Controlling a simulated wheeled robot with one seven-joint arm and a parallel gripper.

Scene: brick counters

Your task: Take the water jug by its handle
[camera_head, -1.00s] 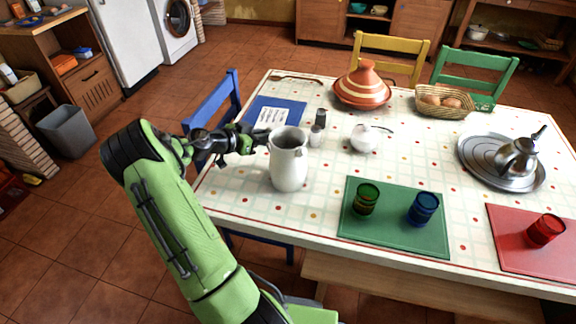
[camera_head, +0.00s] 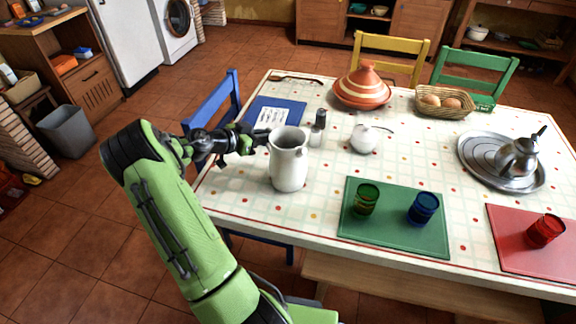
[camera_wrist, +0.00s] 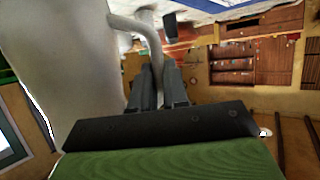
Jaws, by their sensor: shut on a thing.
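The white water jug (camera_head: 289,166) stands upright at the left part of the table. In the wrist view the jug's pale body (camera_wrist: 88,65) fills the left side, and its handle (camera_wrist: 152,42) curves down between my fingertips. My gripper (camera_head: 262,136) reaches in from the left at the height of the jug's upper part. In the wrist view my gripper (camera_wrist: 159,78) is shut on the handle, with one finger on each side. In the head view the handle is mostly hidden behind my gripper and the jug.
A green mat (camera_head: 395,238) with a green glass (camera_head: 366,198) and a blue glass (camera_head: 423,208) lies right of the jug. A small white pot (camera_head: 364,139), a dark-topped shaker (camera_head: 320,119) and a tagine (camera_head: 361,87) stand behind. A blue chair (camera_head: 212,106) is at left.

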